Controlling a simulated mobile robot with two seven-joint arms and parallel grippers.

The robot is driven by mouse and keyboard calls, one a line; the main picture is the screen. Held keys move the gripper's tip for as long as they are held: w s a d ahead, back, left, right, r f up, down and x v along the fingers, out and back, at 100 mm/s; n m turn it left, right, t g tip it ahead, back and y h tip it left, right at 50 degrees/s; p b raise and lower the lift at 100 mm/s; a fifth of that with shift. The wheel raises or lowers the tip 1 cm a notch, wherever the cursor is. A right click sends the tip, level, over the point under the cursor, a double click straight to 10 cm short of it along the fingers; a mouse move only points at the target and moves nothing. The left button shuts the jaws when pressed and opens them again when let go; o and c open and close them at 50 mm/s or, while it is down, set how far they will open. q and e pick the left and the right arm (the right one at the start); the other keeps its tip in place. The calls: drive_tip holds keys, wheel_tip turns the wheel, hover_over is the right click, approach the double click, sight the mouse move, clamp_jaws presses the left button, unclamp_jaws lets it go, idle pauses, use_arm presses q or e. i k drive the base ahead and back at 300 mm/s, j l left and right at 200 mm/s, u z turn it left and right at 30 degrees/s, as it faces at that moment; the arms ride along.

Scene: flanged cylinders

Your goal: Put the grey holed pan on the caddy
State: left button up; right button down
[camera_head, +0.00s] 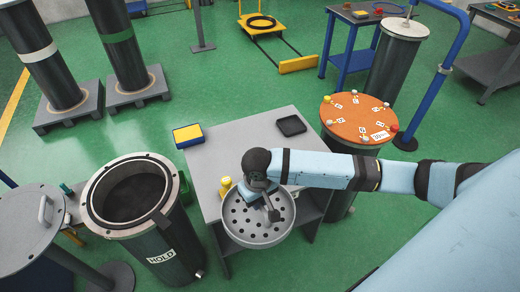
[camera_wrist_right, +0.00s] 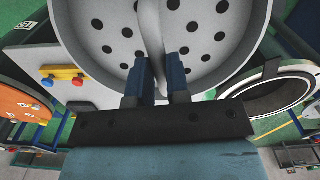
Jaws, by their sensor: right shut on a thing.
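The grey holed pan (camera_head: 240,228) is a round, shallow dish with many holes and an upright centre handle. It shows large in the right wrist view (camera_wrist_right: 105,45). My right gripper (camera_head: 268,203) is shut on the pan's handle, and its two fingers (camera_wrist_right: 162,78) straddle the handle in the wrist view. The pan overlaps the front edge of the grey table (camera_head: 240,140) in the head view; I cannot tell whether it touches it. I cannot tell for sure which thing is the caddy. My left gripper is not in view.
An open flanged cylinder marked HOLD (camera_head: 172,250) stands left of the table, with a grey lid (camera_head: 25,225) beyond it. An orange-topped cylinder (camera_head: 352,115) stands right.

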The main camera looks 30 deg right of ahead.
sight(243, 148)
drive_tip(key=l+u, duration=0.35)
drive_tip(key=l, duration=0.5)
drive_tip(key=i+l+u, duration=0.1)
drive_tip(key=l, duration=0.25)
drive_tip(key=i+l+u, duration=0.1)
drive_tip(key=i+l, duration=0.2)
